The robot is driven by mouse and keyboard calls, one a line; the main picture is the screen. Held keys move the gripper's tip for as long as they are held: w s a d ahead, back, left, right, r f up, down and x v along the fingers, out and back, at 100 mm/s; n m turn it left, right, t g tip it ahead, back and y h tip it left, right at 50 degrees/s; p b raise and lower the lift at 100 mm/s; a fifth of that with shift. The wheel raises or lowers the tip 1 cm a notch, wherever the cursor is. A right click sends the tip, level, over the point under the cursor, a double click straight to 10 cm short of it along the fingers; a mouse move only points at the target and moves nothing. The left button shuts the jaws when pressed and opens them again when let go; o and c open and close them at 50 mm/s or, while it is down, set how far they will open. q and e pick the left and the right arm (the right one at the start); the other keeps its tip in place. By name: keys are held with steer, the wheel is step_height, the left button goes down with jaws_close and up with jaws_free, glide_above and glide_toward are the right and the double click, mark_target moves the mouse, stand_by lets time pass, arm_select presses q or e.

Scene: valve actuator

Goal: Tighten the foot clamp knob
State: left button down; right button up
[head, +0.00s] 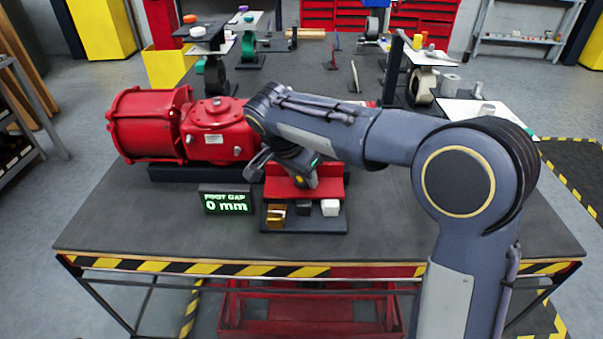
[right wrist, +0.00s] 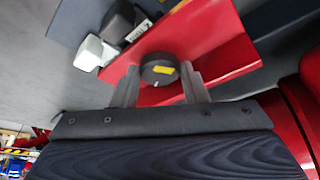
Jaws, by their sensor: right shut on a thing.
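The foot clamp knob (right wrist: 155,76) is a dark round cap with a yellow mark, on a red bracket (right wrist: 222,48) in the right wrist view. My right gripper (right wrist: 160,69) has one finger on each side of it and is shut on it. In the head view my right gripper (head: 303,180) reaches down onto the red bracket (head: 332,187), and hand and fingers mostly hide the knob. The red valve actuator (head: 215,130) lies on the bench to the left. A small display (head: 226,201) reads "FOOT GAP 0 mm". My left gripper is not in view.
A dark tray (head: 300,228) in front of the bracket holds a gold block (head: 276,216), a black block (head: 303,208) and a white block (head: 330,207). The bench's front left and right are clear. Stands with parts (head: 432,84) are at the back.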

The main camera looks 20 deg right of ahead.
steer(key=o, duration=1)
steer(key=shift+r, duration=0.1)
